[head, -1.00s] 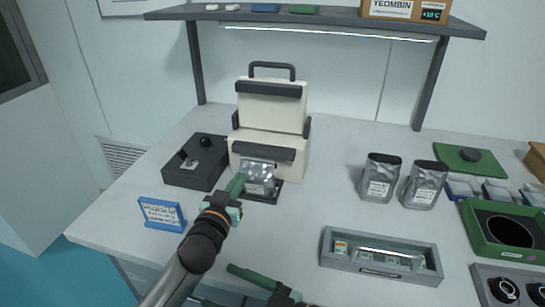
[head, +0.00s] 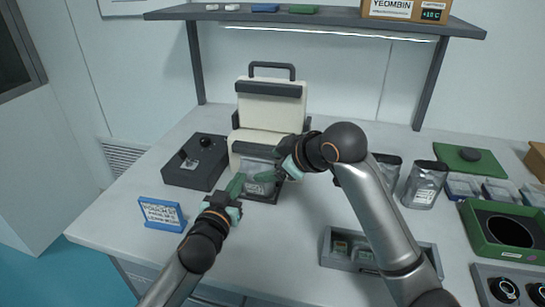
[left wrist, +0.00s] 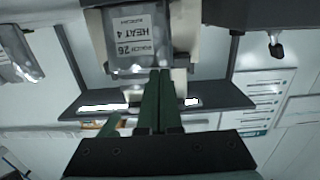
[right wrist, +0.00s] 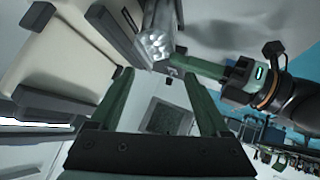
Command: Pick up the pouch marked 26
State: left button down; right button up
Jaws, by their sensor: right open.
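The pouch marked 26 (head: 252,167) is a silvery bag standing on the dark platform at the front of the cream machine. Its label reads upside down in the left wrist view (left wrist: 136,33). My left gripper (head: 240,181) is at the pouch's left edge, its fingers close together and apparently pinching that edge. My right gripper (head: 267,164) is open, in front of the pouch on its right side. In the right wrist view the pouch (right wrist: 157,40) lies beyond the open fingertips (right wrist: 156,72), with nothing between them. My right gripper hides part of the pouch in the head view.
The cream machine (head: 270,108) stands behind the pouch. A dark control box (head: 192,170) and a blue sign (head: 161,213) are to the left. Another silver pouch (head: 424,185) stands to the right, with one partly hidden behind my right arm. A grey tray (head: 340,248) lies in front.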

aim_at(250, 164)
pick_arm(q)
jog(key=shift+a+f, duration=0.1)
jog(key=shift+f, duration=0.4)
pick_arm(e)
jog(key=shift+w+d+f+n+g+h, duration=0.1)
jog(key=shift+w+f+n+g+h, duration=0.15)
jog(key=shift+w+n+g+h, duration=0.6)
jog(key=shift+w+f+n+g+h, duration=0.25)
jog(key=shift+w+n+g+h, duration=0.35)
jog(key=shift+w+g, duration=0.3)
jog(key=shift+f, duration=0.1)
jog(key=x, duration=1.1)
jog(key=shift+w+a+f, duration=0.1)
jog(key=shift+a+f, duration=0.1)
jog(key=shift+f, duration=0.15)
jog(key=shift+c, duration=0.2)
grip_shut()
pick_arm(q)
jog(key=shift+r, duration=0.8)
pick_arm(e)
jog(key=shift+f, duration=0.15)
